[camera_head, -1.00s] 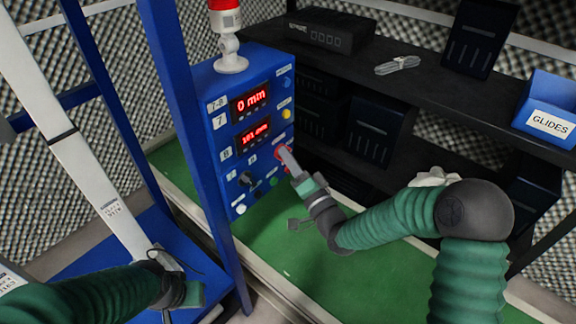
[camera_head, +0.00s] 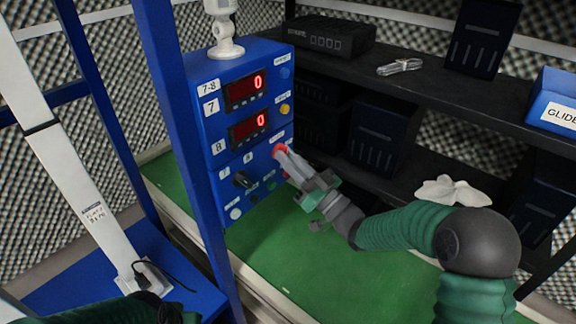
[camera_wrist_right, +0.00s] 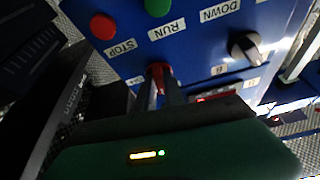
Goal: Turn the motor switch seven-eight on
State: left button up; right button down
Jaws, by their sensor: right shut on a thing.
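A blue control panel (camera_head: 210,165) with labels 7-8, 7 and 8 stands at centre. Its upper display (camera_head: 244,91) and lower display (camera_head: 248,127) each show a red 0. A red switch (camera_head: 279,150) sits on its right side; it also shows in the right wrist view (camera_wrist_right: 160,70). My right gripper (camera_head: 286,155) is shut on this red switch, with its fingers on either side. The label by the switch is too small to read. My left gripper (camera_head: 170,308) is low at the left, mostly cut off by the frame edge.
A black selector knob (camera_head: 242,180) sits lower on the panel. In the wrist view, a red STOP button (camera_wrist_right: 103,27) and a green RUN button (camera_wrist_right: 158,6) lie near the fingers. A beacon (camera_head: 225,35) stands on top. A dark shelf (camera_head: 430,95) is at right.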

jog(key=shift+f+n+y+b, duration=0.3)
jog(key=shift+f+n+b, duration=0.05)
jog(key=shift+n, duration=0.55)
jog(key=shift+n+g, duration=0.3)
jog(key=shift+g, duration=0.1)
jog(key=c, duration=1.5)
grip_release()
jog(key=shift+w+r, duration=0.1)
jog(key=shift+o, duration=0.3)
jog(key=shift+r, duration=0.1)
jog(key=shift+d, duration=0.1)
jog(key=p+v, duration=0.3)
jog(key=v, duration=1.4)
jog(key=shift+f, duration=0.2)
